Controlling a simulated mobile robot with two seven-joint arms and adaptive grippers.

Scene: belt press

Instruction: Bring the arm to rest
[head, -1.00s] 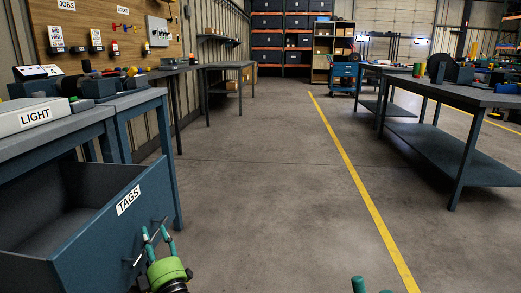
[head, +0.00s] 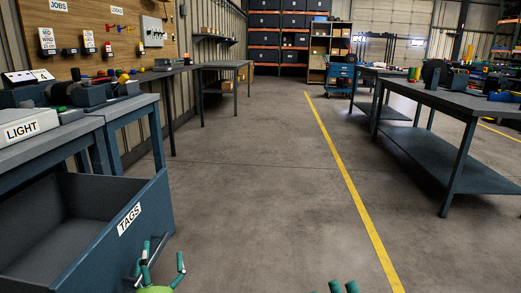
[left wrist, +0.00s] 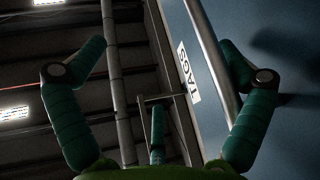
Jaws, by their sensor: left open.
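My left gripper (head: 162,262) is at the bottom of the head view, at the front of the pulled-out blue drawer marked TAGS (head: 130,222). Its teal fingers are spread apart and hold nothing. In the left wrist view the left gripper (left wrist: 160,75) is open, with the drawer's blue front (left wrist: 285,105) close by its right finger. A grey bar, seemingly the drawer handle (left wrist: 212,55), runs between the fingers; I cannot tell if a finger touches it. Of my right gripper (head: 338,287) only teal fingertips show at the bottom edge; the rest is out of frame.
The drawer juts out beneath the left bench with the LIGHT box (head: 25,130). A dark workbench (head: 445,105) with a lower shelf stands at the right. Open floor with a yellow line (head: 350,185) lies between.

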